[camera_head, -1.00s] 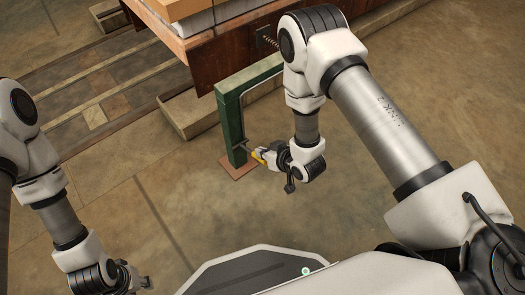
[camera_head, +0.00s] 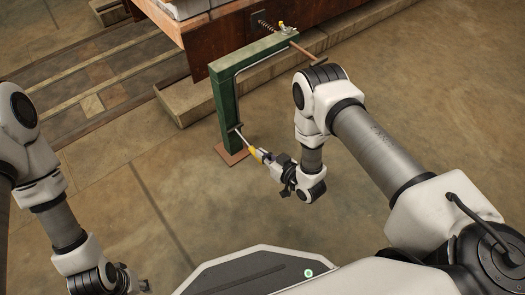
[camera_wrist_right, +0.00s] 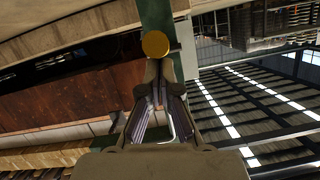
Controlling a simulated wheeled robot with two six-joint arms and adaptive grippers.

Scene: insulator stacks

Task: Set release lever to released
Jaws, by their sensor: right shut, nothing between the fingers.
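The release lever is a thin metal rod on the green post (camera_head: 224,110), with a yellow grip (camera_head: 256,153) at its free end. The rod slants down and right from the post in the head view. My right gripper (camera_head: 271,158) is shut and empty, with its fingertips at the yellow end. In the right wrist view the round yellow end (camera_wrist_right: 155,44) sits just past the closed fingertips (camera_wrist_right: 155,76). I cannot tell whether they touch. My left gripper (camera_head: 144,284) is low at the left, away from the lever, its fingers too small to read.
The green frame stands on a reddish base plate (camera_head: 233,153). A brown rod (camera_head: 306,52) and a small yellow-tipped fitting (camera_head: 281,25) are at its upper arm. A rusty steel beam (camera_head: 225,40) runs behind. The floor (camera_head: 430,100) at right is clear.

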